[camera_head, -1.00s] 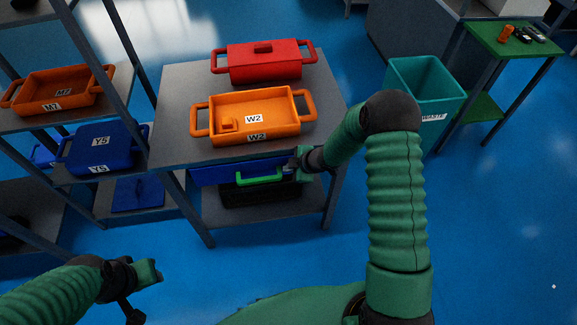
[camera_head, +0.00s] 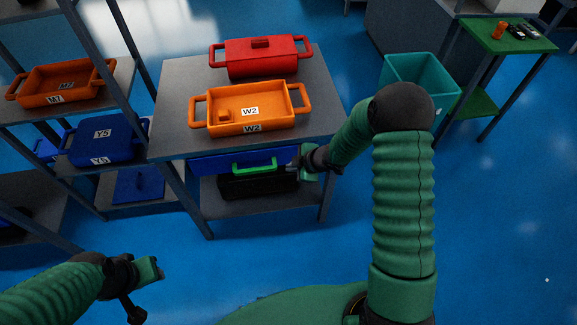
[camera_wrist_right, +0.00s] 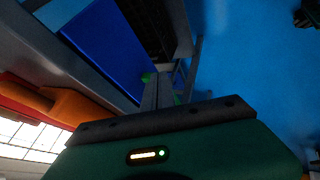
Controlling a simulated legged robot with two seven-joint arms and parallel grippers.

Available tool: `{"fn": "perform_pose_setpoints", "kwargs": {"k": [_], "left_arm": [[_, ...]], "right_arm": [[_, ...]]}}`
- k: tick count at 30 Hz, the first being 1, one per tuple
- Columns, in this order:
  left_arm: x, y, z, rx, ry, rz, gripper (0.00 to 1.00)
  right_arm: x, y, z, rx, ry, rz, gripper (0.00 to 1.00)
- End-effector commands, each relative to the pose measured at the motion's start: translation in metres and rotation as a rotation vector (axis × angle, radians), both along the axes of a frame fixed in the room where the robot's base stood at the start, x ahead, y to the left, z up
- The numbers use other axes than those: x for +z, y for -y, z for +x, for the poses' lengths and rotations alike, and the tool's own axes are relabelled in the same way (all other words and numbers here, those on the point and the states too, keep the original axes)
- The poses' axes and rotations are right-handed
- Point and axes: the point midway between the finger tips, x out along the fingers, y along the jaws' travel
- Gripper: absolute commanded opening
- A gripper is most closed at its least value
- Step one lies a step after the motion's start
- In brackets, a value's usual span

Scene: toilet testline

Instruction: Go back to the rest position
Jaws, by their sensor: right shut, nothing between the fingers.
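My right gripper (camera_head: 297,168) is shut and empty at the front right of the table, beside the right end of the green handle (camera_head: 255,164). In the right wrist view its fingers (camera_wrist_right: 160,92) are together, with a blue panel (camera_wrist_right: 105,48) beyond them and a bit of green by the tips. I cannot tell whether the gripper touches the handle. My left gripper (camera_head: 152,269) is low at the left, over the floor and away from the furniture; its finger opening cannot be made out.
The grey table (camera_head: 180,90) bears an orange tray W2 (camera_head: 250,128) and a red lidded box (camera_head: 262,62). Under its top are a blue drawer (camera_head: 212,161) and a black case (camera_head: 240,187). Shelves stand left, a teal bin (camera_head: 425,75) right. The blue floor (camera_head: 500,230) at right is clear.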

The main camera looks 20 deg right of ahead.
Motion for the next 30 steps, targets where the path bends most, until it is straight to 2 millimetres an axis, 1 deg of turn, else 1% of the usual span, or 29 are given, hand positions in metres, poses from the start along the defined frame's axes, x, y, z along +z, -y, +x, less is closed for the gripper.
{"fn": "perform_pose_setpoints", "kwargs": {"k": [1, 6, 9, 14, 17, 19, 20, 21, 22, 23, 24, 26, 27, 30], "left_arm": [[0.006, 0.000, 0.000, 0.000, 0.000, 0.000, 0.36], [0.014, 0.000, 0.000, 0.000, 0.000, 0.000, 0.36], [0.016, 0.000, 0.000, 0.000, 0.000, 0.000, 0.36], [0.016, 0.000, 0.000, 0.000, 0.000, 0.000, 0.36], [0.019, 0.000, 0.000, 0.000, 0.000, 0.000, 0.36], [0.023, 0.000, 0.000, 0.000, 0.000, 0.000, 0.36], [0.025, 0.000, 0.000, 0.000, 0.000, 0.000, 0.36], [0.028, 0.000, 0.000, 0.000, 0.000, 0.000, 0.36], [0.030, 0.000, 0.000, 0.000, 0.000, 0.000, 0.36], [0.032, 0.000, 0.000, 0.000, 0.000, 0.000, 0.36], [0.034, 0.000, 0.000, 0.000, 0.000, 0.000, 0.36], [0.037, 0.000, 0.000, 0.000, 0.000, 0.000, 0.36], [0.038, 0.000, 0.000, 0.000, 0.000, 0.000, 0.36], [0.039, 0.000, 0.000, 0.000, 0.000, 0.000, 0.36]], "right_arm": [[0.012, 0.003, -0.006, -0.001, 0.000, -0.001, 0.00], [0.036, 0.011, -0.024, -0.002, 0.001, -0.001, 0.00], [0.042, 0.012, -0.029, 0.000, 0.001, 0.000, 0.00], [0.042, 0.012, -0.030, -0.002, -0.003, -0.001, 0.00], [0.057, 0.012, -0.032, -0.082, -0.026, -0.014, 0.00], [0.081, 0.011, -0.042, -0.226, -0.067, -0.023, 0.00], [0.093, 0.010, -0.051, -0.309, -0.090, -0.022, 0.00], [0.109, 0.006, -0.066, -0.429, -0.127, -0.011, 0.00], [0.120, 0.002, -0.081, -0.522, -0.157, 0.004, 0.00], [0.129, -0.004, -0.097, -0.613, -0.190, 0.025, 0.00], [0.140, -0.013, -0.119, -0.728, -0.236, 0.063, 0.00], [0.152, -0.030, -0.152, -0.876, -0.307, 0.125, 0.00], [0.157, -0.041, -0.171, -0.953, -0.352, 0.165, 0.00], [0.162, -0.060, -0.201, -1.070, -0.437, 0.235, 0.00]]}}
